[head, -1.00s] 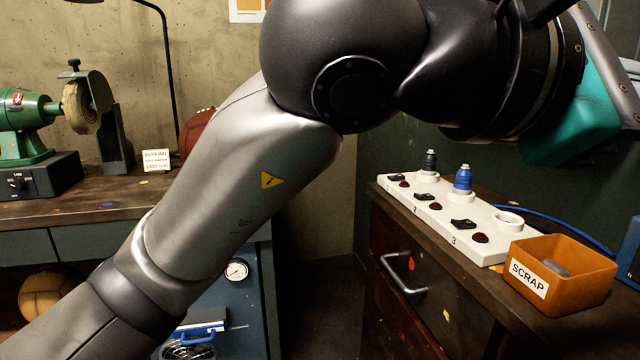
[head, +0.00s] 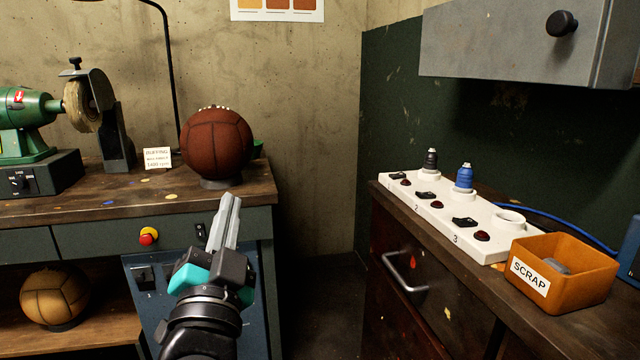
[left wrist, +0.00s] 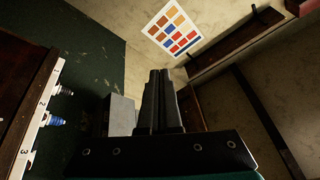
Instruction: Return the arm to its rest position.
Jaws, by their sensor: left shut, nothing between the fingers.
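My left gripper (head: 229,222) is in the lower middle of the head view, pointing up, in front of the left bench's right end. Its fingers are together with nothing between them. In the left wrist view the two fingers (left wrist: 160,100) stand side by side, closed and empty, with the wall behind them. My right gripper is not in either view.
A brown leather ball (head: 217,143) sits on a stand on the left bench (head: 130,200), beside a green buffing machine (head: 30,122). A tan ball (head: 54,296) is on the shelf below. At right are a white socket strip (head: 450,217) and orange SCRAP bin (head: 562,285).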

